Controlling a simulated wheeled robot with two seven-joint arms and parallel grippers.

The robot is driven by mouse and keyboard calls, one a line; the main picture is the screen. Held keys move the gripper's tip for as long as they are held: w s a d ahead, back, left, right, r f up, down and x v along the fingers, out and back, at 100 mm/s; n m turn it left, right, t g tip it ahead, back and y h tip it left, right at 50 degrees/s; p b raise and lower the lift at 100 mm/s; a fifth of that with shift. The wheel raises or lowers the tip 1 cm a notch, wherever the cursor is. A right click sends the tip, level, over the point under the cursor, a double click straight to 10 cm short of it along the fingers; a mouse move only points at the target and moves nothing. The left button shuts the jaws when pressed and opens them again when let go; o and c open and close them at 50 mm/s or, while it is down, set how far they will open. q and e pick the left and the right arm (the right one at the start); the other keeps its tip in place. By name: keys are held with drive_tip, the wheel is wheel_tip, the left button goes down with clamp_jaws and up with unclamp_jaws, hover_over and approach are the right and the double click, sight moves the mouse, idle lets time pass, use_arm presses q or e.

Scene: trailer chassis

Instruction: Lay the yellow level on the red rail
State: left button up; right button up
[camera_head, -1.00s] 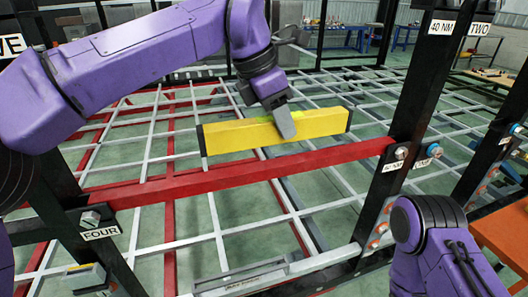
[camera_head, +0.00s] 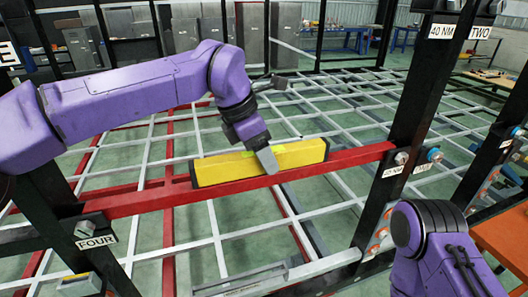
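The yellow level (camera_head: 222,169) has black end caps and a bright green patch on its top edge. It stands on its long edge along the red rail (camera_head: 150,199), and its bottom appears to touch or nearly touch the rail's top. My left gripper (camera_head: 267,160) reaches down over the level's middle, with one grey finger across its near face. It appears shut on the level; the far finger is hidden. My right arm (camera_head: 432,245) shows at the lower right, but its gripper is out of view.
The red rail runs between a black post marked FOUR (camera_head: 97,241) and a black post marked 40 NM (camera_head: 421,110). A white and red bar grid (camera_head: 215,215) lies below and behind. An orange surface (camera_head: 502,232) is at the right.

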use_arm(q)
drive_tip(key=shift+r, duration=0.1)
drive_tip(key=v, duration=1.1)
drive_tip(key=shift+r, duration=0.4)
drive_tip(key=shift+a+f, duration=0.1)
idle(0.6)
